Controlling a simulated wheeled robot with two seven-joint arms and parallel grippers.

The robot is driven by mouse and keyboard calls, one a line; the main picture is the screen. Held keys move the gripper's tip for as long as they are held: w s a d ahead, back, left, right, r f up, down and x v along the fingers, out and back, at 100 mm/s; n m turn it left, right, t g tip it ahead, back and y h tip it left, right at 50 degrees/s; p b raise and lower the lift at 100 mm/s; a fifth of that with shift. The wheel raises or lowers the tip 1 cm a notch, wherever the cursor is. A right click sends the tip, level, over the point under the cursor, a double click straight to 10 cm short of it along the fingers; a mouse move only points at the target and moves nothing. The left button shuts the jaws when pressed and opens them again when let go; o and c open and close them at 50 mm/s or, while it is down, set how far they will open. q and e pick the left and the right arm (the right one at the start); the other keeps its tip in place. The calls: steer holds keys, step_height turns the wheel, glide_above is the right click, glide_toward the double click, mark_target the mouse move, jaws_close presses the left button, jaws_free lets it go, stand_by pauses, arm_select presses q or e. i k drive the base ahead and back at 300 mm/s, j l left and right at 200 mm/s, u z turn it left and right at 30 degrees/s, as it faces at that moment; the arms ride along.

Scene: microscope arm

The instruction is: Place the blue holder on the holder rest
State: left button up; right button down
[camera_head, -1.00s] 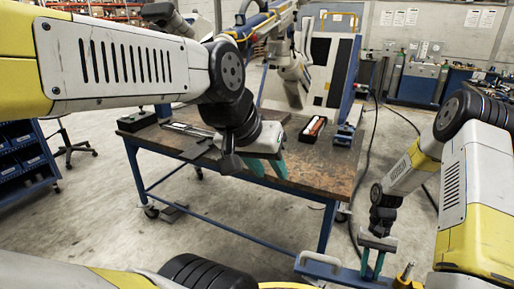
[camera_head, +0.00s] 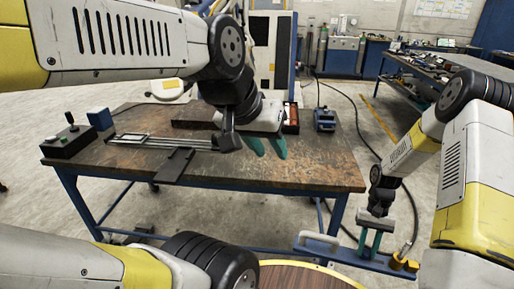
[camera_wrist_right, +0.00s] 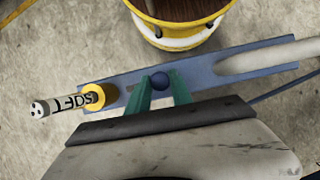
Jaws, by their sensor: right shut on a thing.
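The blue holder (camera_head: 345,262) is a long flat bar with a pale handle at one end and a yellow ring at the other. My right gripper (camera_head: 371,243) is shut on it around a dark blue knob (camera_wrist_right: 159,82), clear of the table at the lower right. A white tube marked LEDS (camera_wrist_right: 62,106) sits in the yellow ring. My left gripper (camera_head: 267,147) is open and empty above the table.
The brown-topped table (camera_head: 310,165) has blue legs. On its left are a black control box (camera_head: 69,141), a blue block (camera_head: 100,118) and a dark rail assembly (camera_head: 165,143). The table's front right is clear.

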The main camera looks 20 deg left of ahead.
mark_target(169, 172)
steer(key=j+z, duration=0.15)
steer(key=j, duration=1.95)
